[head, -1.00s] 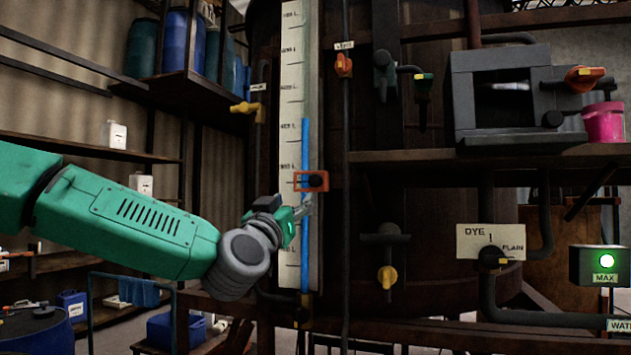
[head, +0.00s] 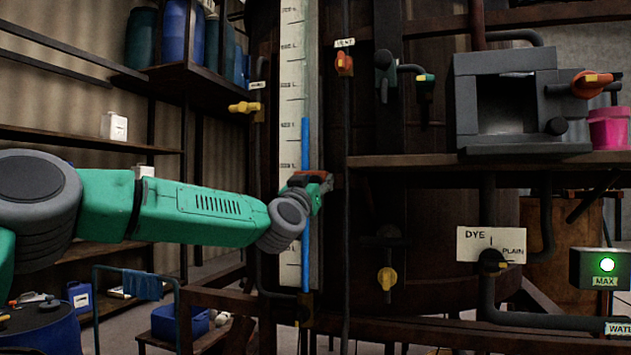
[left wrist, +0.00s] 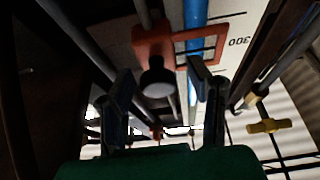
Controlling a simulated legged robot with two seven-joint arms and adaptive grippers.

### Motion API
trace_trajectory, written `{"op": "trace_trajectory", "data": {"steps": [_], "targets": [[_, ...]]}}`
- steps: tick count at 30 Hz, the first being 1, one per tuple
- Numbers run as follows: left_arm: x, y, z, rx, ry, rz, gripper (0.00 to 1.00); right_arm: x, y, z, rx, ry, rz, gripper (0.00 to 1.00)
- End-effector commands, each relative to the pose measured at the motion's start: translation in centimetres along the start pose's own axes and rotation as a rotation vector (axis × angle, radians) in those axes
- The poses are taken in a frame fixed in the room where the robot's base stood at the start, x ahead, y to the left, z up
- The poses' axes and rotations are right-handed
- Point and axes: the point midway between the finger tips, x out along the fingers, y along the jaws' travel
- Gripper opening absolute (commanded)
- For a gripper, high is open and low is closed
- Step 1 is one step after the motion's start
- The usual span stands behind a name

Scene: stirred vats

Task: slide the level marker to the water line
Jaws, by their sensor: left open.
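The level marker (head: 301,176), an orange frame, sits on the gauge's sight tube, partly hidden by my left gripper. In the left wrist view the marker (left wrist: 206,38) surrounds the blue tube, and its black knob (left wrist: 158,80) points towards me. The blue water column (head: 305,140) tops out well above the marker, beside the white scale (head: 292,80). My left gripper (head: 322,184) is open at the marker. In the left wrist view its fingers (left wrist: 159,88) stand on either side of the knob; whether they touch it I cannot tell. My right gripper is out of view.
An orange vent valve (head: 344,64) is up right of the scale and a yellow valve (head: 244,107) is to its left. A shelf (head: 420,160) with a grey box (head: 506,95) juts out at right. A dye plate (head: 491,244) is below it.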

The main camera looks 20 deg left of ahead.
Motion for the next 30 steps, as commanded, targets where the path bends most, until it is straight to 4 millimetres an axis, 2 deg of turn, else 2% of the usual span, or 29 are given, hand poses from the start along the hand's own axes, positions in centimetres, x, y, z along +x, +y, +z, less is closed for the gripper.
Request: {"op": "trace_trajectory", "data": {"steps": [6,7,10,11,17,20,23,30], "targets": [[0.0,0.0,0.0,0.000,0.000,0.000,0.47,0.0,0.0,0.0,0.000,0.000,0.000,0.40],[0.0,0.0,0.0,0.000,0.000,0.000,0.40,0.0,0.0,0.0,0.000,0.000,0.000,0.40],[0.0,0.0,0.0,0.000,0.001,0.000,0.04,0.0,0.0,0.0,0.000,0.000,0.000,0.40],[0.0,0.0,0.0,0.000,0.001,0.000,0.00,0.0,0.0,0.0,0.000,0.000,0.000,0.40],[0.1,0.0,-0.3,0.001,0.001,-0.001,0.00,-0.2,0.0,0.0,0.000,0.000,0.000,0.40],[0.5,0.0,-1.3,0.002,0.003,0.000,0.00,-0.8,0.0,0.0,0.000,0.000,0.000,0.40],[1.2,-0.1,-3.1,0.002,0.005,-0.002,0.00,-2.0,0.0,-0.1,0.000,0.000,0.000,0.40],[3.5,0.0,-8.8,0.002,0.007,-0.001,0.00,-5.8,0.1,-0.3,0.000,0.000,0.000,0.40]]}}
